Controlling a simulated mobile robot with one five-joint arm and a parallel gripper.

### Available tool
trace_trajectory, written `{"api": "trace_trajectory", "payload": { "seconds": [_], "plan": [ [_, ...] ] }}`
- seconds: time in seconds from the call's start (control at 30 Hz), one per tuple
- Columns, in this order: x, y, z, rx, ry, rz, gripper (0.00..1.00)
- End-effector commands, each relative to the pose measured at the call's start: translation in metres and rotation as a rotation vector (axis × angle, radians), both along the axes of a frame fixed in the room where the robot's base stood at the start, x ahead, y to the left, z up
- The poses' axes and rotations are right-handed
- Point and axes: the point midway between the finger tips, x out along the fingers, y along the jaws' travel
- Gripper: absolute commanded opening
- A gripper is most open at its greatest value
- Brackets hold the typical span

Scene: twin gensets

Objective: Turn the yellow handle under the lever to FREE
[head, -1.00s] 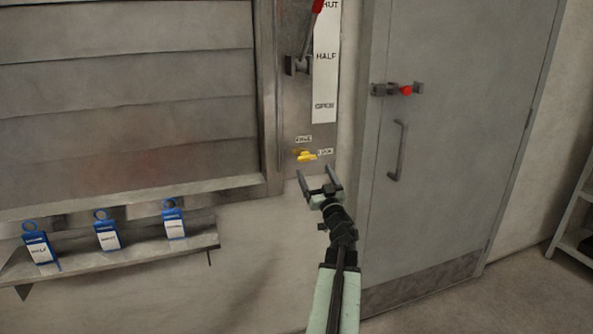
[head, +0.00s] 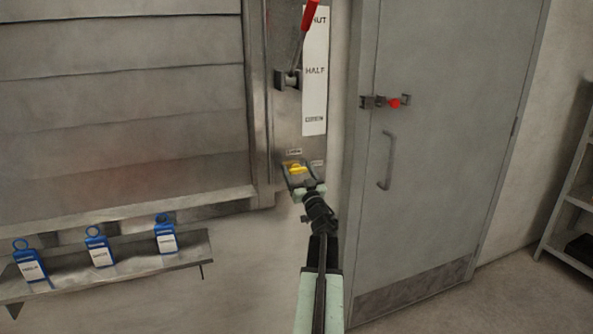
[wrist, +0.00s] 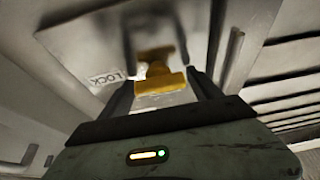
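The yellow handle (head: 297,170) sits low on the grey metal panel, under the lever (head: 309,18) with the red grip. It lies roughly level, toward the small label (head: 318,163) at its right. In the wrist view this label reads LOCK (wrist: 108,78). Another small label (head: 294,152) is above the handle, too small to read now. My gripper (head: 300,181) is open at the handle. In the wrist view the yellow handle (wrist: 160,78) shows between the two fingers, with gaps on both sides.
The lever points up toward SHUT on a white scale (head: 315,75) with HALF below. A grey door (head: 440,150) with a red-knobbed bolt (head: 393,103) is at the right. A shelf (head: 120,275) with blue tags (head: 98,250) and a slatted shutter (head: 120,110) are at the left.

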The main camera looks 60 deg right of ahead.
Motion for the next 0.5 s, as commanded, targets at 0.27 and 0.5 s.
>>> {"api": "trace_trajectory", "payload": {
  "seconds": [0.27, 0.5],
  "plan": [
    [0.0033, 0.0039, -0.0001, -0.002, 0.001, 0.006, 0.21],
    [0.0032, 0.0025, 0.0007, -0.042, 0.032, 0.005, 0.21]
  ]
}}
